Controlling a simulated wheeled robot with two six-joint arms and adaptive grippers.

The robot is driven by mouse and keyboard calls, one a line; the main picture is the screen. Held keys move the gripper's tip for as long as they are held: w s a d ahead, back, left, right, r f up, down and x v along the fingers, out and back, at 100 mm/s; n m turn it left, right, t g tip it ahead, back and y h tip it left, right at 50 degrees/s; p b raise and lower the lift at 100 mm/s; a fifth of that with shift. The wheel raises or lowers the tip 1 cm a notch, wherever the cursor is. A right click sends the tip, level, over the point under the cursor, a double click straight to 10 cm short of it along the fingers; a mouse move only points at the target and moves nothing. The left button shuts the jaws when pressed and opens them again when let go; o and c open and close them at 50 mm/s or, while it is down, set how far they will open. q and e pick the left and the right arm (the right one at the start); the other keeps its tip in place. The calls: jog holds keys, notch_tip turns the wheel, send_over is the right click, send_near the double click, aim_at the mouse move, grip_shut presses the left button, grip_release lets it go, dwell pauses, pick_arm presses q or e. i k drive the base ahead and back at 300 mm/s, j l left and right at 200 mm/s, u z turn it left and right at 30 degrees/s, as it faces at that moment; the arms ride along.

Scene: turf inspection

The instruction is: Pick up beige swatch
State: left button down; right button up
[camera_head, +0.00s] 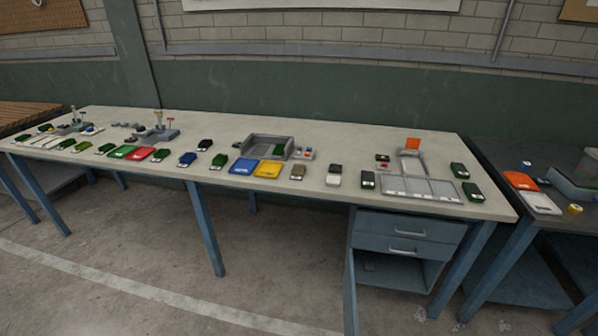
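A small tan swatch (298,170) that looks beige lies near the front edge of the long workbench (225,130), with a pale label on its front end. It is just right of a flat yellow piece (268,169) and left of a dark swatch with a pale front (334,175). Neither of my grippers shows in the head view.
Several dark green and blue swatches line the bench front. A grey open tray (270,145) stands behind the yellow piece. A grey sectioned tray (420,188) lies at the right. A blue drawer unit (407,235) is below. The floor in front is clear.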

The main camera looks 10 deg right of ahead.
aim_at(298, 172)
jog(key=i+j+z, duration=0.3)
jog(key=i+j, duration=0.2)
jog(key=i+j+z, duration=0.15)
jog(key=j, duration=0.25)
jog(key=i+j+z, duration=0.3)
jog(key=j, duration=0.4)
jog(key=i+j+z, duration=0.15)
jog(key=i+j, duration=0.15)
jog(key=j, duration=0.1)
